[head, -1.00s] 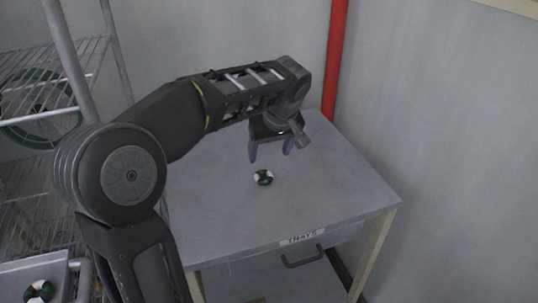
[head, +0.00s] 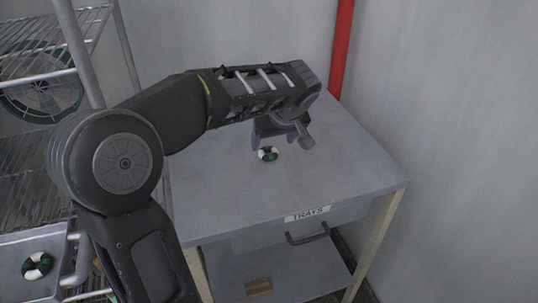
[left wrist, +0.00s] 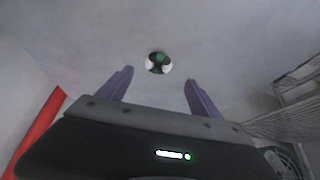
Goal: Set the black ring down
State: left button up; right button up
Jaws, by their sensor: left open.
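A small ring (head: 268,153) with dark green, nearly black, and white segments lies flat on the grey table (head: 220,190). It also shows in the left wrist view (left wrist: 159,63), just beyond the fingertips and centred between them. My left gripper (head: 273,142) is open and empty, above the tabletop close to the ring; the wrist view shows its two purple fingers (left wrist: 159,76) spread apart with nothing between them. Whether the fingertips touch the table I cannot tell. My right gripper is not in view.
A similar green-and-white ring (head: 37,267) lies in a grey tray (head: 25,245) at the lower left. A wire shelf (head: 95,70) with a round green-rimmed thing (head: 40,85) stands left. A red pipe (head: 342,50) runs behind the table. The table's right side is clear.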

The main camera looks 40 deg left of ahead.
aim_at(270, 149)
pick_arm(q)
jog(key=shift+x, duration=1.25)
jog(key=shift+p+x, duration=0.45)
jog(key=shift+x, duration=2.2)
jog(key=shift+w, duration=0.2)
jog(key=c, duration=1.6)
jog(key=shift+o, duration=0.2)
notch_tip(270, 149, up, 10)
